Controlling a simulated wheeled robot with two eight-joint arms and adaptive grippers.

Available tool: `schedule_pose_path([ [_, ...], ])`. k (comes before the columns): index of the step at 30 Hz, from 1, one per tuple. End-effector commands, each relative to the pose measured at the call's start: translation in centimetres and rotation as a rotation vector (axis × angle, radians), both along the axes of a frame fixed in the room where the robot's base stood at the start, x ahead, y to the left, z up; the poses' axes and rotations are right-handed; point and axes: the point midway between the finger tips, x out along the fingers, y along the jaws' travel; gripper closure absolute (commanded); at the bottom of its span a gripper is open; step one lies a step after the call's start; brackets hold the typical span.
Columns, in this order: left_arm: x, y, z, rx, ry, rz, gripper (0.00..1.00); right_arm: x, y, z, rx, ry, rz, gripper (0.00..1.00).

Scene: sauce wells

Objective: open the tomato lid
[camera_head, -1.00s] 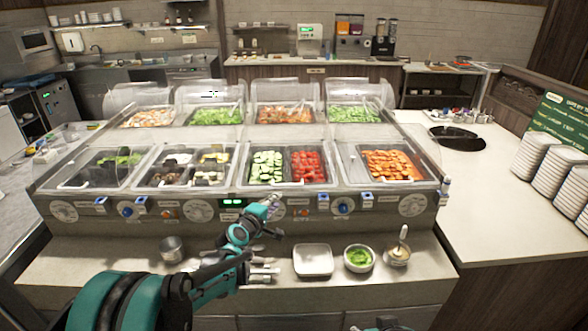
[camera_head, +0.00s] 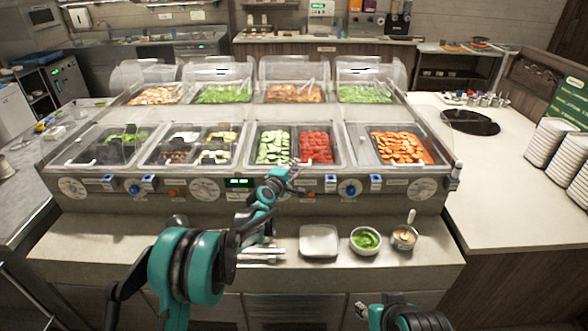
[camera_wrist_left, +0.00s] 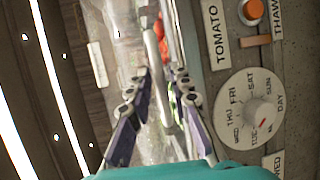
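The clear lid over the cucumber and tomato well (camera_head: 316,147) is hard to make out in the head view and appears down. The sliced tomatoes show red beneath it. My left gripper (camera_head: 293,166) is at the front edge of this well, just below the cucumbers and tomatoes. In the left wrist view its two fingers (camera_wrist_left: 160,76) are apart, with a pale bar passing between them; I cannot tell whether they touch it. The TOMATO label (camera_wrist_left: 213,35) is right beside the fingers. My right gripper (camera_head: 363,312) is low at the bottom edge, mostly cut off.
The counter in front holds a white square dish (camera_head: 319,241), a bowl of green sauce (camera_head: 366,240) and a cup with a spoon (camera_head: 404,236). Knobs and switches line the front panel, including a dial (camera_wrist_left: 248,108). Plate stacks (camera_head: 553,145) stand at right.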

Motion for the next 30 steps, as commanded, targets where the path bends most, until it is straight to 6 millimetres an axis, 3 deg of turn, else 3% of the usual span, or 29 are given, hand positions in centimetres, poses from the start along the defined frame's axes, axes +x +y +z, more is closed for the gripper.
schedule_pose_path([
  [3, 0.0, 0.0, 0.0, 0.0, 0.0, 0.0, 0.8, 0.0, 0.0, 0.0, 0.0, 0.0, 0.0, 0.6],
  [6, 0.0, 0.0, 0.0, 0.0, 0.0, 0.0, 1.0, 0.0, 0.0, 0.0, 0.0, 0.0, 0.0, 0.6],
  [17, 0.0, 0.0, 0.9, 0.0, 0.014, -0.001, 1.0, 0.0, 0.0, 0.7, 0.0, 0.0, 0.0, 0.6],
  [23, 0.3, 0.0, 4.2, 0.002, 0.078, 0.0, 1.0, 0.0, 0.0, 3.4, 0.0, 0.0, 0.0, 0.6],
  [30, 1.5, 0.1, 10.9, 0.001, 0.23, 0.0, 1.0, 0.0, 0.0, 8.9, 0.0, 0.0, 0.0, 0.6],
])
